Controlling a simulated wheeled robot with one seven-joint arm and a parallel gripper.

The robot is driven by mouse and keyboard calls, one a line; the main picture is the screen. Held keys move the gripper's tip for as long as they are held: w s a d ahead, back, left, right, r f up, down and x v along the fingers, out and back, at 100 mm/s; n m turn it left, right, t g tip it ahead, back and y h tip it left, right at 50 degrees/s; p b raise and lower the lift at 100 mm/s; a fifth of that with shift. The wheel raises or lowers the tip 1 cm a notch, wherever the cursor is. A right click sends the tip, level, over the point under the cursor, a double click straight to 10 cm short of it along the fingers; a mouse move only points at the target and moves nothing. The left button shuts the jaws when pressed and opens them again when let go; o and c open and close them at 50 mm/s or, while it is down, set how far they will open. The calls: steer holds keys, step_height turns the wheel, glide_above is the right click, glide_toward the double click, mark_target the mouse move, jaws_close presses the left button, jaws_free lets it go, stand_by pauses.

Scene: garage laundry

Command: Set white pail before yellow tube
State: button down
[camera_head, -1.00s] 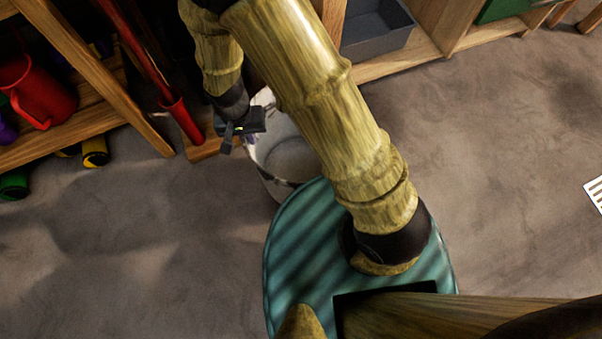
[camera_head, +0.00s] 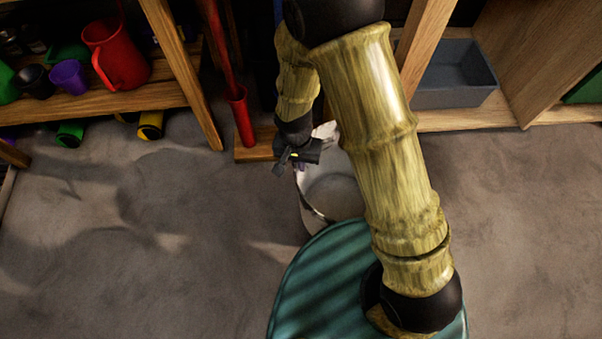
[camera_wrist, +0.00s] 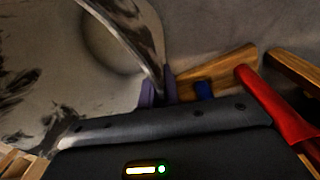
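The white pail (camera_head: 335,190) stands or hangs just beyond my green base, partly hidden by my arm; I cannot tell whether it touches the floor. My gripper (camera_head: 298,163) is at its upper left rim. In the wrist view, the pail (camera_wrist: 75,55) fills the upper left, and its rim runs down between the purple fingertips (camera_wrist: 158,92), which look shut on it. The yellow tube (camera_head: 151,125) lies on the floor under the left shelf's edge, end toward me, left of the pail.
A red upright holder (camera_head: 241,118) stands on a wooden foot (camera_head: 257,148) between tube and pail. A wooden shelf (camera_head: 110,101) holds a red jug (camera_head: 115,55) and cups. A green tube (camera_head: 70,133) lies left of the yellow one. Floor (camera_head: 150,230) before the shelf is clear.

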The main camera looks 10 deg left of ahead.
steer(key=shift+f, duration=0.15)
steer(key=shift+f+b, duration=1.2)
steer(key=shift+f, duration=0.75)
steer(key=c, duration=1.6)
jaws_free()
steer(key=shift+c, duration=0.2)
step_height(320, 180, up, 12)
steer(key=p, duration=0.8)
steer(key=shift+a, duration=0.35)
